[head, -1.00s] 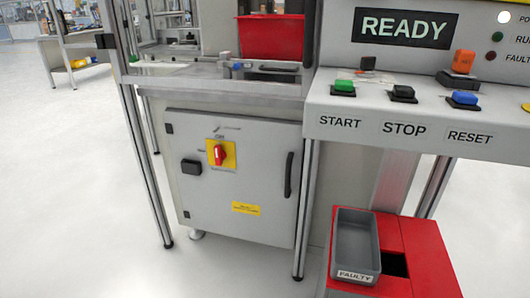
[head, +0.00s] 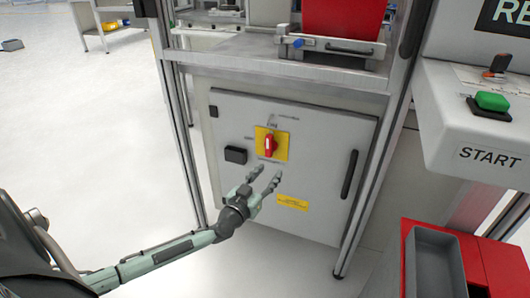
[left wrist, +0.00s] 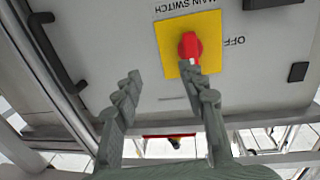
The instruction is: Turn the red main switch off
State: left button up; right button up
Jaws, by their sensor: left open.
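The red main switch (head: 270,145) is a rotary knob on a yellow plate (head: 282,152) on the grey cabinet door (head: 320,165). In the head view the knob stands about upright. My left gripper (head: 268,178) is open and empty, just below the plate, its fingers pointing toward the door. In the left wrist view the knob (left wrist: 190,46) shows beyond the fingertips of my left gripper (left wrist: 160,83), nearer the right finger. No clear contact shows. The door there reads "MAIN SWITCH" and "OFF", upside down. My right gripper is in neither view.
A black latch (head: 235,155) sits left of the switch and a black handle (head: 349,174) at the door's right side. A metal frame post (head: 178,125) stands left of the cabinet. The START console (head: 475,125) and a grey bin (head: 435,265) are at the right.

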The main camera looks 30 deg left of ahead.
aim_at(267, 149)
pick_arm(q)
jog(key=w+a, duration=0.2)
jog(key=w+a+n+y+b, duration=0.1)
jog(key=w+a, duration=0.1)
jog(key=w, duration=0.1)
jog(key=w+a+y+b, duration=0.1)
jog(key=w, duration=0.1)
jog(key=shift+w+a+r, duration=0.35)
jog(key=shift+a+r, duration=0.05)
jog(key=shift+w+a, duration=0.15)
jog(key=shift+w, duration=0.5)
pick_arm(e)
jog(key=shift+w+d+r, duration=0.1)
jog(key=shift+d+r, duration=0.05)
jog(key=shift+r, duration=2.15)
pick_arm(q)
jog(key=shift+r, duration=0.1)
grip_shut()
